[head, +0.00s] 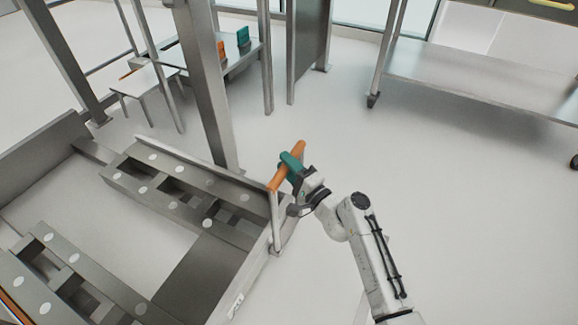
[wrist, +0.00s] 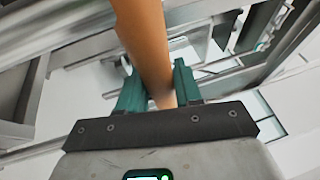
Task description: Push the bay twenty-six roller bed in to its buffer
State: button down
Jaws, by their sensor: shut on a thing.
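The roller bed (head: 190,193) is a grey metal frame with pale round rollers, low at the left in the head view. An orange bar handle (head: 277,184) stands at its right end on a thin metal bracket. My gripper (head: 290,163) is shut on this handle, its green fingers on either side of the bar. In the wrist view the orange handle (wrist: 146,45) runs between the green fingers of my gripper (wrist: 158,90). The bay number (head: 236,306) on a small white label is too small to read. The buffer cannot be made out for certain.
A grey upright post (head: 203,85) stands just behind the bed, close to my gripper. A small table (head: 150,82) and a bench with orange and green pieces are at the back left. A wheeled metal table (head: 480,78) stands at the back right. The pale floor (head: 480,220) at the right is clear.

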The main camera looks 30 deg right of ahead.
jog(key=shift+f, duration=0.1)
jog(key=c, duration=0.8)
grip_release()
jog(key=shift+c, duration=0.2)
jog(key=p+v, duration=0.1)
jog(key=v, duration=0.9)
jog(key=shift+s+p, duration=0.35)
jog(key=shift+s, duration=0.05)
jog(key=shift+d, duration=0.15)
